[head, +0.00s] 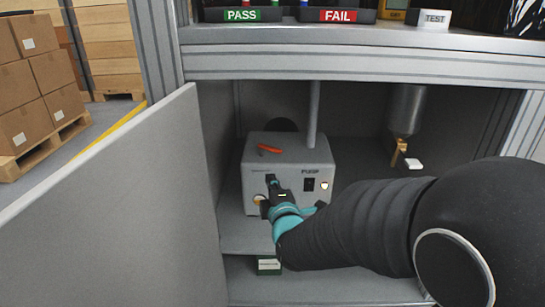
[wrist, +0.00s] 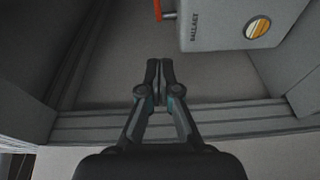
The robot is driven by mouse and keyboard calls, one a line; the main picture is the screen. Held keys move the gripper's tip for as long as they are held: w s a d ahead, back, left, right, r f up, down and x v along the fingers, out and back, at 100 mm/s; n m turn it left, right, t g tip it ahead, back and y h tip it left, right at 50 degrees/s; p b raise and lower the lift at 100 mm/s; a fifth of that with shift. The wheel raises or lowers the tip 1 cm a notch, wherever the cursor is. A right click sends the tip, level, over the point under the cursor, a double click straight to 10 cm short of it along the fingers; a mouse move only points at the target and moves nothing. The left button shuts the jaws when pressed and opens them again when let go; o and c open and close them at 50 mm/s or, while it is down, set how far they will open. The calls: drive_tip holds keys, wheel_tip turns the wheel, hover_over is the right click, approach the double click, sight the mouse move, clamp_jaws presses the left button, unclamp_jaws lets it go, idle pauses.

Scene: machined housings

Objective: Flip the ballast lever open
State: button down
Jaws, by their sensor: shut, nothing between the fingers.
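The grey pump box (head: 285,160), marked PUMP, stands on the shelf inside an open cabinet. An orange-red lever (head: 269,149) lies on its top left part. In the wrist view the lever (wrist: 158,9) shows only in part at the top edge, beside the box face marked BALLAST (wrist: 215,25). My gripper (head: 270,181) is in front of the box's face, below the lever in the head view, and hides part of a round yellow gauge. In the wrist view my gripper (wrist: 159,66) is shut and empty, apart from the lever and the box.
The open cabinet door (head: 110,210) stands at the left. A metal cylinder with a brass valve (head: 400,150) hangs at the right, with a white tag beside it. A small green box (head: 268,265) sits on the lower level. PASS and FAIL bins (head: 340,15) stand above.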

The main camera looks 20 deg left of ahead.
drive_tip(key=p, duration=0.1)
approach(269, 150)
drive_tip(key=x, duration=0.5)
drive_tip(key=shift+s+a+r, duration=0.15)
drive_tip(key=shift+s+a, duration=0.1)
drive_tip(key=shift+a, duration=0.1)
drive_tip(key=shift+w, duration=0.75)
drive_tip(key=shift+d, duration=0.1)
